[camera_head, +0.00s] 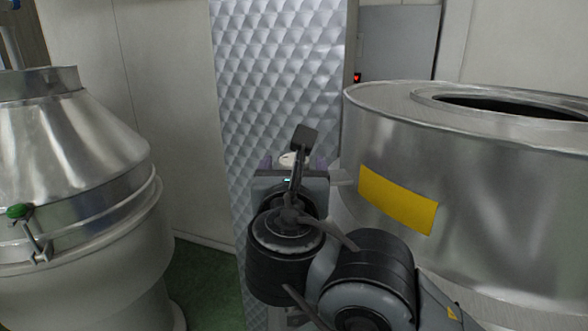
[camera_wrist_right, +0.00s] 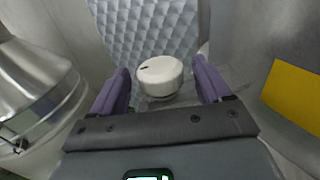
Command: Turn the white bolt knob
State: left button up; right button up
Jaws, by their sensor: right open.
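The white bolt knob (camera_wrist_right: 160,75) is a round white cap with a short dark mark on its top. In the right wrist view it shows between and slightly beyond the two purple fingers of my right gripper (camera_wrist_right: 162,82). The fingers are apart, with a visible gap on each side of the knob. I cannot tell the exact depth between fingertips and knob. My left gripper is not in view.
A quilted metal panel (camera_head: 275,80) stands behind the knob. A large steel drum (camera_head: 400,150) with a yellow label (camera_head: 398,199) stands close on the right. A conical steel vessel (camera_head: 75,140) with a green-knobbed clamp (camera_head: 19,211) is on the left. Green floor (camera_head: 205,285) shows between.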

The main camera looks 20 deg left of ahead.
jog(key=shift+w+a, duration=0.2)
jog(key=shift+w, duration=0.4)
jog(key=shift+c, duration=0.2)
jog(key=c, duration=0.9)
jog(key=shift+c, duration=0.2)
jog(key=shift+n+y, duration=0.3)
jog(key=shift+y, duration=0.3)
jog(key=shift+d+n+g+y, duration=0.1)
jog(key=shift+n+g+y, duration=0.5)
jog(key=shift+y, duration=0.1)
jog(key=n+g+y+b, duration=0.1)
jog(key=n+g+y, duration=0.1)
jog(key=n+y, duration=0.1)
jog(key=shift+w+g+y, duration=0.1)
jog(key=shift+g+y, duration=0.3)
jog(key=shift+y, duration=0.2)
jog(key=shift+n+g+y, duration=0.4)
jog(key=shift+g, duration=0.1)
jog(key=shift+n, duration=0.3)
